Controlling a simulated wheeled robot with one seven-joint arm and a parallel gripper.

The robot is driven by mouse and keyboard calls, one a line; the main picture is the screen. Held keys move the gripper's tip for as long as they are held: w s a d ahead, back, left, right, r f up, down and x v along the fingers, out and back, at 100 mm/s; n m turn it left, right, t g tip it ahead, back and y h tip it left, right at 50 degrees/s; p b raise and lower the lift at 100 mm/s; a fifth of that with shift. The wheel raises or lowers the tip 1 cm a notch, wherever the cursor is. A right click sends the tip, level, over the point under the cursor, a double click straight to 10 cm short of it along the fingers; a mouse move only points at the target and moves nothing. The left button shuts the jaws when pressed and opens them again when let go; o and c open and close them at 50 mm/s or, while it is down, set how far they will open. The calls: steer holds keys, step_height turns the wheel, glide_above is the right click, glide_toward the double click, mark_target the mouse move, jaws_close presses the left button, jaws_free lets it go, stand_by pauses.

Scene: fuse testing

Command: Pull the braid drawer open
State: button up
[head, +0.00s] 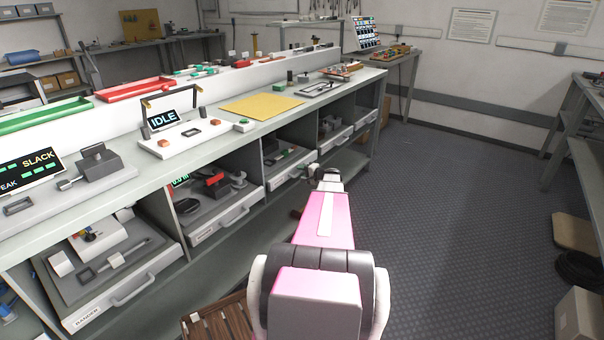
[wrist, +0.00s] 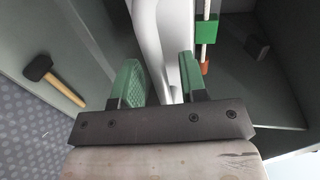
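A row of shelf drawers with white fronts and bar handles runs under the long bench. My gripper (head: 324,174) is low beside the bench, at the white-fronted drawer (head: 291,173) third from the left. I cannot read that drawer's label, so I cannot confirm it is the braid drawer. In the wrist view my gripper's two green fingers (wrist: 162,84) are spread apart. A white curved handle (wrist: 149,40) runs between them, with a visible gap on at least one side. The drawer's white front (wrist: 182,30) is close to the right finger. In the head view my arm hides the handle.
The bench (head: 226,140) holds a yellow mat (head: 262,105) and a screen reading IDLE (head: 163,120). Other drawers stand on both sides. A black-headed mallet (wrist: 38,67) shows at left in the wrist view.

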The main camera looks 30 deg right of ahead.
jaws_close()
steer(key=f+v, duration=0.3)
steer(key=v, duration=1.2)
steer(key=s+f+v, duration=0.1)
steer(key=f+v, duration=0.1)
steer(key=v, duration=1.3)
steer(key=shift+d+f, duration=0.25)
steer(key=shift+f, duration=0.2)
jaws_free()
steer(key=v, duration=1)
steer(key=shift+s+d, duration=0.2)
steer(key=shift+s, duration=0.1)
steer(key=shift+r, duration=0.1)
